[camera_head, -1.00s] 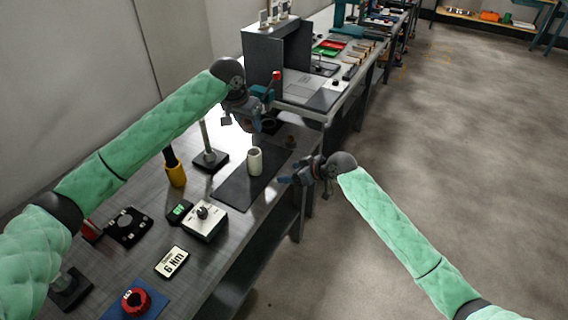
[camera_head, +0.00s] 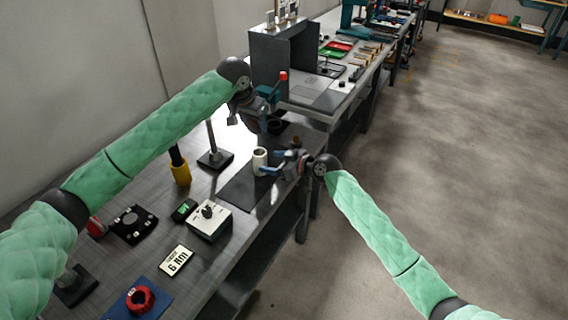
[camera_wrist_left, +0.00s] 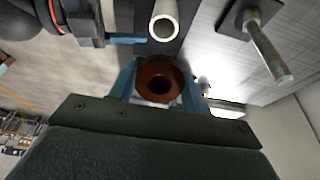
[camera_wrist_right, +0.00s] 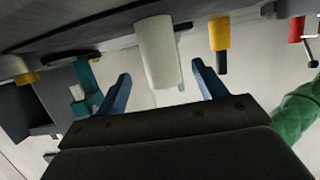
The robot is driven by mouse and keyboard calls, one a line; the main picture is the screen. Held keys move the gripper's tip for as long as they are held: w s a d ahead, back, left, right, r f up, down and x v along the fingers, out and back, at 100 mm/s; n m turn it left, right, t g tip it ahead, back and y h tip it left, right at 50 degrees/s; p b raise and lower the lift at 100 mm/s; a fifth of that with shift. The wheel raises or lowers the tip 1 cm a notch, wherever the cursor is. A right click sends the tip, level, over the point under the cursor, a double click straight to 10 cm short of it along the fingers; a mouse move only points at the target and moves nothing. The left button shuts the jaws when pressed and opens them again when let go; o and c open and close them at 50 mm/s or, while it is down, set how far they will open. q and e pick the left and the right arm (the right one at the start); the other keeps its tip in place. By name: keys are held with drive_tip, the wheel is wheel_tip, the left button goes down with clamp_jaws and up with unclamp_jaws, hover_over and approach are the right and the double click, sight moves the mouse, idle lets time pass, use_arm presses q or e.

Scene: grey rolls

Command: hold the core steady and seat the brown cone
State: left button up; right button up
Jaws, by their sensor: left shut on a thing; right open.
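The white hollow core (camera_head: 260,161) stands upright on the dark mat. It also shows in the left wrist view (camera_wrist_left: 163,27) and the right wrist view (camera_wrist_right: 158,52). My left gripper (camera_head: 270,119) is shut on the brown cone (camera_wrist_left: 156,69), a ring-like piece with a hole, and holds it above the bench beyond the core. The cone is hard to make out in the head view. My right gripper (camera_head: 269,169) is open beside the core. In the right wrist view its two blue fingers stand on either side of the core; contact is not clear.
A metal post on a black base (camera_head: 215,160) and a yellow-sleeved tool (camera_head: 181,172) stand left of the mat (camera_head: 240,190). A white dial box (camera_head: 209,220) and a torque sign (camera_head: 176,261) lie nearer. A grey upright housing (camera_head: 274,62) stands at the back.

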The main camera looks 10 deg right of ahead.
sight(266, 161)
drive_tip(key=shift+x, duration=3.05)
drive_tip(key=c, duration=1.1)
